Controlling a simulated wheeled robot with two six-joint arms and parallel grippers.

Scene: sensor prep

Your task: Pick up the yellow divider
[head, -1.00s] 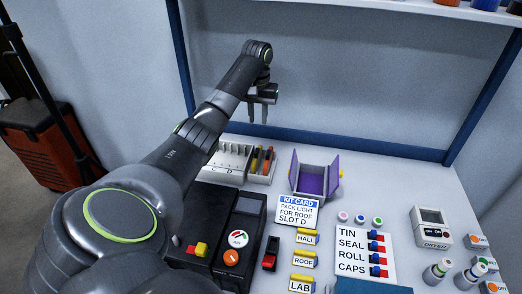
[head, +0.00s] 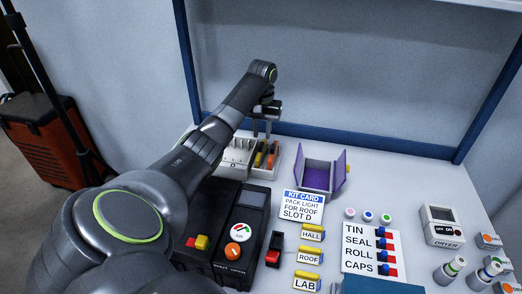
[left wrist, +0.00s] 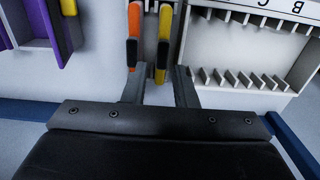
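The yellow divider (head: 260,154), a slim upright piece, stands in the white slotted rack (head: 237,172) beside an orange one (head: 271,157). In the left wrist view the yellow divider (left wrist: 164,35) has a dark lower part, and the orange piece (left wrist: 133,20) is just left of it. My left gripper (head: 262,132) is open and points down over the rack. In the left wrist view its two fingers (left wrist: 160,85) lie on either side of the yellow divider's line, with a gap; contact cannot be told. My right gripper is not in view.
A purple open box (head: 316,178) stands right of the rack, with a kit card (head: 302,205) before it. A dark device (head: 238,235) with buttons is in front of the rack. Labelled blocks and a dryer (head: 440,226) fill the right side. A wall stands behind.

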